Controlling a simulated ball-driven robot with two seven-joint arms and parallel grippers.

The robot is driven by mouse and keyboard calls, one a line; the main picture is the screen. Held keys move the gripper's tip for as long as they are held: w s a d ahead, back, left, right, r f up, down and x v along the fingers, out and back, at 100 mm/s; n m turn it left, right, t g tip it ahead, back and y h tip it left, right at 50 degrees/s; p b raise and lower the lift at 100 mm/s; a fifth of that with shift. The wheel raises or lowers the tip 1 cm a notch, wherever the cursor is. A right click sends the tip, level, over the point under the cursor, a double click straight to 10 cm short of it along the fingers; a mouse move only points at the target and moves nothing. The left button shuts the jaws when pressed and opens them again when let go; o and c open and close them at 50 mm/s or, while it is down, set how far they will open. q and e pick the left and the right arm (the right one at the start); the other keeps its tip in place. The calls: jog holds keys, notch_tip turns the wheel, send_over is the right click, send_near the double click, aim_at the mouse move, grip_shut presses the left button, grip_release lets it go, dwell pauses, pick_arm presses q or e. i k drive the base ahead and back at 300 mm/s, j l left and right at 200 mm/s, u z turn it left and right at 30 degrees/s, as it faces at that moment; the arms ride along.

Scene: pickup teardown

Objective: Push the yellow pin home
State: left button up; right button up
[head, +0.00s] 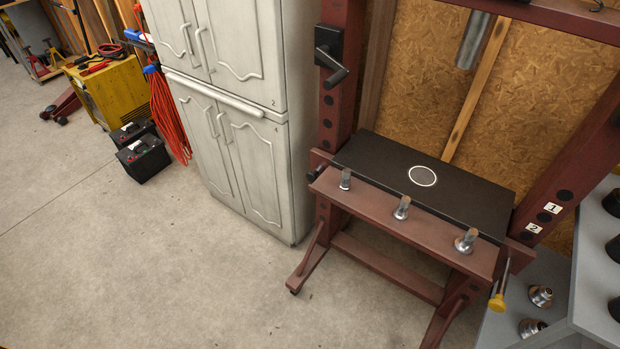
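The yellow pin (497,301) is at the right end of the red shop press (400,222), beside the lower part of the right upright. Its yellow head points down toward the front, and a thin metal shaft runs up from it toward the press frame. Part of the shaft is out of the frame, and I cannot tell how deep its far end sits. The right upright (566,190) has several dark holes and small labels reading 1 and 2. Neither of my grippers is in view.
A black plate (460,192) with a white ring lies on the press bed, with metal pegs along the front beam. A grey surface (553,272) with metal parts stands at the right. A white cabinet (240,150) stands left of the press. The concrete floor (150,270) in front is clear.

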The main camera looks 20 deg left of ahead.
aim_at(496, 304)
jog(key=k+z, duration=0.15)
jog(key=z, duration=1)
